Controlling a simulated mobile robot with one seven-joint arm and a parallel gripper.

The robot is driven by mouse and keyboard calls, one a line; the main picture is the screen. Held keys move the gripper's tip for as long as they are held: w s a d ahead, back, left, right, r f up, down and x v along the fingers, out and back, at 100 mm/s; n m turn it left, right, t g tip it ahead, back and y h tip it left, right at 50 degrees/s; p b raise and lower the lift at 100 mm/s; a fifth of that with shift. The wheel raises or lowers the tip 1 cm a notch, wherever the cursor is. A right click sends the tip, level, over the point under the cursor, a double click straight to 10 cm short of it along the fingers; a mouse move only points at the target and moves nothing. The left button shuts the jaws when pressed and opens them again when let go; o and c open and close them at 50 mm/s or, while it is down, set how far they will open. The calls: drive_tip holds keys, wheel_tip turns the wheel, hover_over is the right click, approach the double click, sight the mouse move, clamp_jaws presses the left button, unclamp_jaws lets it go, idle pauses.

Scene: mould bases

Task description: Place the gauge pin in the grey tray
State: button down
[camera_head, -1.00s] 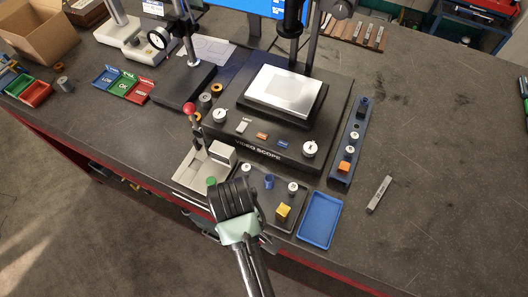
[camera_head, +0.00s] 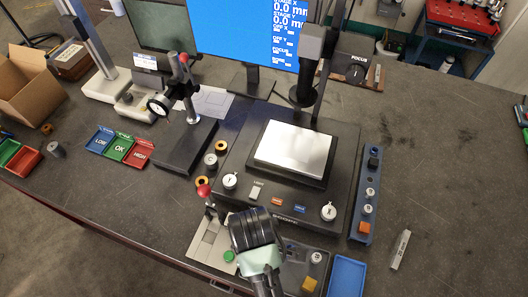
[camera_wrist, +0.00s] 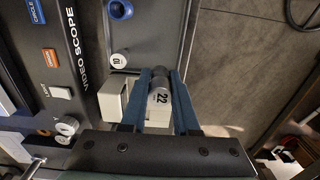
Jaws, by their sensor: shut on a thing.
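The gauge pin (camera_wrist: 160,100), a grey cylinder marked 22, is between the blue-grey fingers of my gripper (camera_wrist: 162,76) in the wrist view. My gripper is shut on it. The grey tray (camera_head: 294,254) lies right of my gripper, partly hidden and cut by the lower edge. In the wrist view the grey tray (camera_wrist: 150,32) holds a small pin marked 10 and a blue ring.
A light block (camera_wrist: 118,92) is behind the fingers. The video scope (camera_head: 300,208) stands close beyond my gripper. A red-knobbed lever (camera_head: 204,190) is at its left. A blue tray (camera_head: 346,275) and a blue pin rack (camera_head: 368,195) are at the right. The right bench is mostly clear.

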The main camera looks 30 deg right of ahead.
drive_tip(key=f, duration=0.2)
drive_tip(key=shift+s+f, duration=0.3)
drive_tip(key=shift+s, duration=0.05)
drive_tip(key=shift+w+f+p, duration=0.1)
drive_tip(key=shift+f+p, duration=0.4)
drive_tip(key=shift+f, duration=1.9)
drive_tip(key=c, duration=0.9)
unclamp_jaws()
drive_tip(key=shift+f, duration=0.15)
drive_tip(key=shift+c, duration=0.2)
wheel_tip(320, 180, up, 12)
drive_tip(key=shift+r+b, duration=0.2)
drive_tip(key=shift+b, duration=0.4)
